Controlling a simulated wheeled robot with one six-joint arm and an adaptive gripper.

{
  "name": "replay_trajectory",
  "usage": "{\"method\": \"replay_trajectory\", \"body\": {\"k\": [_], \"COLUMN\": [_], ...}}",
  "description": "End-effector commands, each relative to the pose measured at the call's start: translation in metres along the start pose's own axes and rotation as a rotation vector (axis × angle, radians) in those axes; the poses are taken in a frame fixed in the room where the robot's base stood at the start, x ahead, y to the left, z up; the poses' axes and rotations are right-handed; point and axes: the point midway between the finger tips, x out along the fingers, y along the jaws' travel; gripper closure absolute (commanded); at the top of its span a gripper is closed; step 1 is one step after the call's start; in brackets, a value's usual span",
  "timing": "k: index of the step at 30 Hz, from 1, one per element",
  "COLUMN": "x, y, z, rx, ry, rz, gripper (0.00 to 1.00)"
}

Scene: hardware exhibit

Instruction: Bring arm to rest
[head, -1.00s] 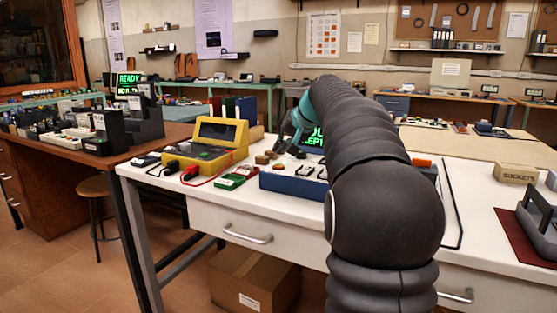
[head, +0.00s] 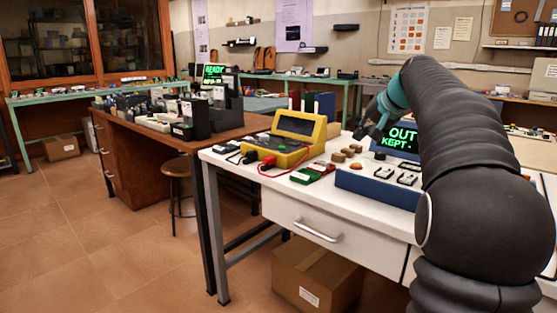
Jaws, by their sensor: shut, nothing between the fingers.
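My arm (head: 465,150) is dark grey and ribbed, and it rises on the right of the head view, bending over the white workbench (head: 255,180). It ends in a teal collar and my dark gripper (head: 369,131). The gripper hangs above the bench, left of a green-lit display (head: 402,140) reading "OUT KEPT", and partly overlaps it. The fingers are small and dark here, look closed together, and hold nothing.
A yellow meter (head: 296,135) with a red lead, a small green-and-red item (head: 312,172) and a blue switch box (head: 375,190) lie on the bench. A stool (head: 178,170) and a cardboard box (head: 318,280) stand below. Open tiled floor (head: 70,240) lies at left.

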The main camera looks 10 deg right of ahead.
Motion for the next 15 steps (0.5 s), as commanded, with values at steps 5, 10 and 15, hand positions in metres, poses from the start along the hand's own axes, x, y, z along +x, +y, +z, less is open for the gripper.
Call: {"method": "replay_trajectory", "body": {"k": [5, 10, 15], "x": [-0.009, -0.023, -0.037], "y": [-0.015, -0.029, -0.03], "z": [0.034, 0.104, 0.181], "rx": [-0.034, -0.104, -0.188], "ry": [-0.022, -0.065, -0.108], "rz": [0.022, 0.068, 0.115], "gripper": [1.0, 1.0, 1.0]}}
